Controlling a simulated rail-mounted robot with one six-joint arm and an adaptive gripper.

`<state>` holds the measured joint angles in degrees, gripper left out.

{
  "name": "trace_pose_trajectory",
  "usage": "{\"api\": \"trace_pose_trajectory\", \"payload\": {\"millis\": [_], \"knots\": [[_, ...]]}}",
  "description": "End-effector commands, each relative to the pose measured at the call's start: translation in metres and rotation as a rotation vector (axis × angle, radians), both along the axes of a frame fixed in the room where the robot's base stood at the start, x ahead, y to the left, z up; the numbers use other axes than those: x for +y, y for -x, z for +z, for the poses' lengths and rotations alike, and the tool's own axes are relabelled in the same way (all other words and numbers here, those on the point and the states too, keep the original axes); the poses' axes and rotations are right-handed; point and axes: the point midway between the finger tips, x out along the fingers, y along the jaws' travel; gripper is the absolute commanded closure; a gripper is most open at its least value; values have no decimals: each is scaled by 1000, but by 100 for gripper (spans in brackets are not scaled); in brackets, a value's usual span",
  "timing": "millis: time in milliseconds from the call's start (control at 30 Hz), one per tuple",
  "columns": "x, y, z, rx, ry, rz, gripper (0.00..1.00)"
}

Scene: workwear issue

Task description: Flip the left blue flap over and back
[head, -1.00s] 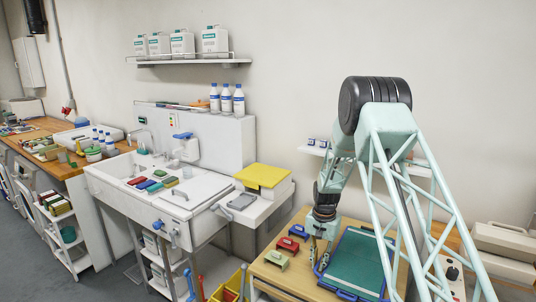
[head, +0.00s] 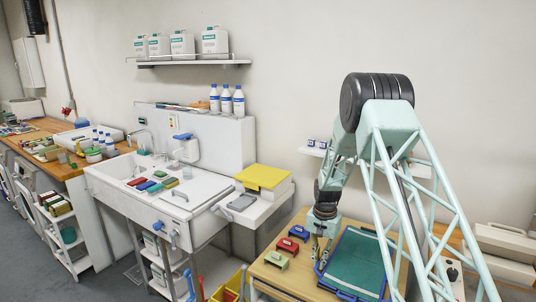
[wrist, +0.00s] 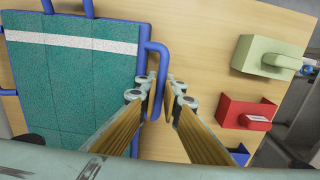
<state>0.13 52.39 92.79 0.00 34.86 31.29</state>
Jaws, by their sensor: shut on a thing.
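A teal-green panel (head: 352,262) with a blue border lies at the right end of the wooden table in the head view. In the wrist view the panel (wrist: 75,85) has a white stripe across it and blue loop handles along its edges. My gripper (wrist: 158,95) is shut on the blue handle (wrist: 157,48) at the panel's right edge there. In the head view my gripper (head: 319,256) is at the panel's left edge. The panel looks slightly tilted, with its gripped side a little raised. Its far side is partly hidden by my arm.
Red (head: 287,245), green (head: 276,260) and blue (head: 299,232) small blocks stand on the wooden table (head: 265,277) left of the panel, close to my gripper. The sink unit (head: 158,211) stands further left. A wall shelf (head: 312,151) is behind my arm.

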Motion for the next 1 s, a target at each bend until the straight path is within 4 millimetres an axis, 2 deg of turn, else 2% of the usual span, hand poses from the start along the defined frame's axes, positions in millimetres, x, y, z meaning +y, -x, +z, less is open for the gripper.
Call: {"api": "trace_pose_trajectory", "payload": {"millis": [133,567,1000], "knots": [[-1,0,9,-1,0,1,100],[-1,0,11,-2,0,1,100],[-7,3,32,-4,0,1,100]]}}
